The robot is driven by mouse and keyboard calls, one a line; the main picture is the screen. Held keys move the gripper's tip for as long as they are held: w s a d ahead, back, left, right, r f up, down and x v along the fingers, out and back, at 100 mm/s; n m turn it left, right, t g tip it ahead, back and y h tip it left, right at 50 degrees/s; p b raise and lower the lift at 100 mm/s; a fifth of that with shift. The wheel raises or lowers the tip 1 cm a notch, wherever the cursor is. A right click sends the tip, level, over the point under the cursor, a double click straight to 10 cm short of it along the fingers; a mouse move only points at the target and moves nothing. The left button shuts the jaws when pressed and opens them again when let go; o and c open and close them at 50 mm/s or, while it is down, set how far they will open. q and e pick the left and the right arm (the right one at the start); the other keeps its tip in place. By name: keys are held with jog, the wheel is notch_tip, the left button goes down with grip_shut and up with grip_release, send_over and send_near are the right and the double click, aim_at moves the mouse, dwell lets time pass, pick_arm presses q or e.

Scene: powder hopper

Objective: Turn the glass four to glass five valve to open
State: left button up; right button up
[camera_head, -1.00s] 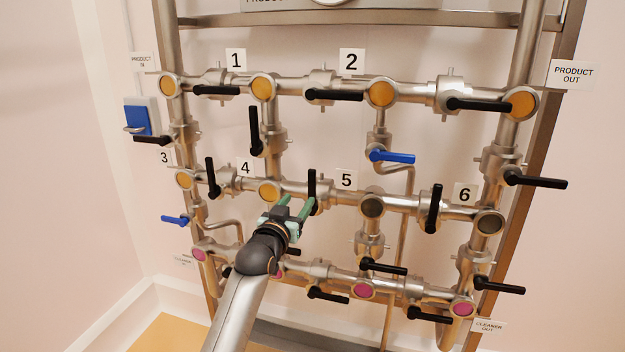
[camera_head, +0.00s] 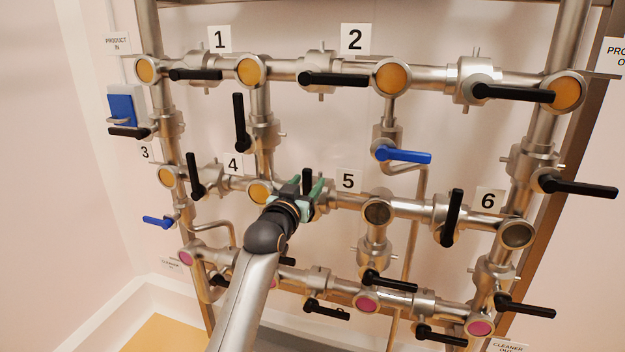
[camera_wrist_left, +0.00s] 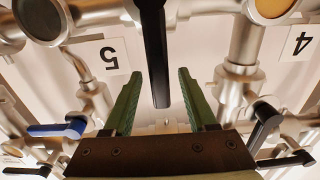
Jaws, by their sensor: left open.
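The valve between glass four (camera_head: 258,192) and glass five (camera_head: 377,212) has a black lever handle (camera_head: 307,177), which stands roughly upright, across the pipe. My left gripper (camera_head: 303,188) is open in front of this valve and hides part of it. In the left wrist view, which is upside down, the black handle (camera_wrist_left: 154,50) hangs between the two green fingers of my left gripper (camera_wrist_left: 160,78). A gap shows on both sides, and the fingers are not closed on it. Glass four (camera_wrist_left: 271,6) is orange and glass five (camera_wrist_left: 40,18) is dark. My right gripper is not in view.
Other black levers surround this valve: one left of label 4 (camera_head: 195,176), one above glass four (camera_head: 239,122), one near label 6 (camera_head: 453,217). A blue lever (camera_head: 404,156) is up and to the right. Pipes run below my left arm.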

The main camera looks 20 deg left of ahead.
pick_arm(q)
jog(key=shift+w, duration=0.35)
jog(key=shift+r, duration=0.1)
jog(key=shift+s, duration=0.15)
jog(key=shift+c, duration=0.4)
grip_shut()
dwell(0.6)
